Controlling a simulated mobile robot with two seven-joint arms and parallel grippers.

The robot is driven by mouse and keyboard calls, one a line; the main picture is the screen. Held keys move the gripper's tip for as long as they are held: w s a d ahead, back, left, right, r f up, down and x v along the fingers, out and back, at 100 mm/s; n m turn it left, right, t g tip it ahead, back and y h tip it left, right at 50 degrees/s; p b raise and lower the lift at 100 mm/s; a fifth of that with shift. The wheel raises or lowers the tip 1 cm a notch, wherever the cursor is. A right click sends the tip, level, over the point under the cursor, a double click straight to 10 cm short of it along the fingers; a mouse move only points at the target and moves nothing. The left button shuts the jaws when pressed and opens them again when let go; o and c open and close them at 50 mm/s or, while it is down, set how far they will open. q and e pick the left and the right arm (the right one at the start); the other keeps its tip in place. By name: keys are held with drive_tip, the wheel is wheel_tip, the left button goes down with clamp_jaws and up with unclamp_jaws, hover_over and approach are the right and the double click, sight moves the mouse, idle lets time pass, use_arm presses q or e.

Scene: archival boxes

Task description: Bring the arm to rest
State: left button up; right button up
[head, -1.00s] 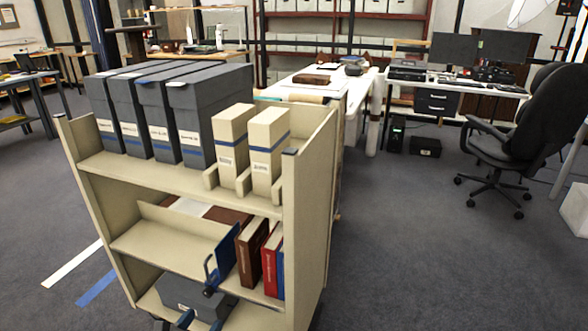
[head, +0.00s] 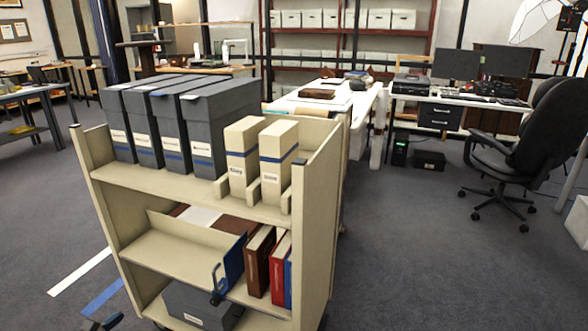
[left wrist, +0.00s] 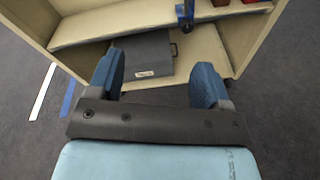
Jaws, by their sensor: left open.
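My left gripper (left wrist: 157,78) is open in the left wrist view, its two blue fingers apart with nothing between them. It is in front of the book cart's lower part. In the head view only a bit of my left gripper (head: 102,323) shows at the bottom left edge, left of the cart. The rest of that arm is out of frame. My right arm and gripper are not in view.
The beige cart (head: 112,222) holds grey boxes (head: 205,125), cream boxes (head: 278,158), books (head: 259,262), a blue bookend (head: 232,262) and a low grey box (left wrist: 150,55). Open carpet lies left and right. A black chair (head: 540,130) stands at right.

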use_arm(q)
drive_tip(key=s+d+r+m+g+h, duration=0.1)
drive_tip(key=s+d+r+m+g, duration=0.15)
drive_tip(key=s+d+m, duration=1.2)
drive_tip(key=s+d+r+m+g+h, duration=0.1)
drive_tip(key=s+d+r+m, duration=0.45)
drive_tip(key=m, duration=1.55)
drive_tip(key=d+r+n+t+y, duration=0.1)
drive_tip(key=d+r+n+t, duration=0.2)
drive_tip(key=d+n, duration=0.25)
drive_tip(key=s+a+r+g+y+p, duration=0.1)
drive_tip(key=r+p, duration=0.5)
drive_tip(key=p, duration=1)
drive_tip(key=s+a+r+g+y+p, duration=0.2)
drive_tip(key=r+p, duration=0.3)
drive_tip(key=p, duration=1.2)
drive_tip(key=shift+a+r+m+g+y, duration=0.3)
drive_tip(key=shift+a+r+g, duration=0.1)
drive_tip(key=shift+a, duration=0.4)
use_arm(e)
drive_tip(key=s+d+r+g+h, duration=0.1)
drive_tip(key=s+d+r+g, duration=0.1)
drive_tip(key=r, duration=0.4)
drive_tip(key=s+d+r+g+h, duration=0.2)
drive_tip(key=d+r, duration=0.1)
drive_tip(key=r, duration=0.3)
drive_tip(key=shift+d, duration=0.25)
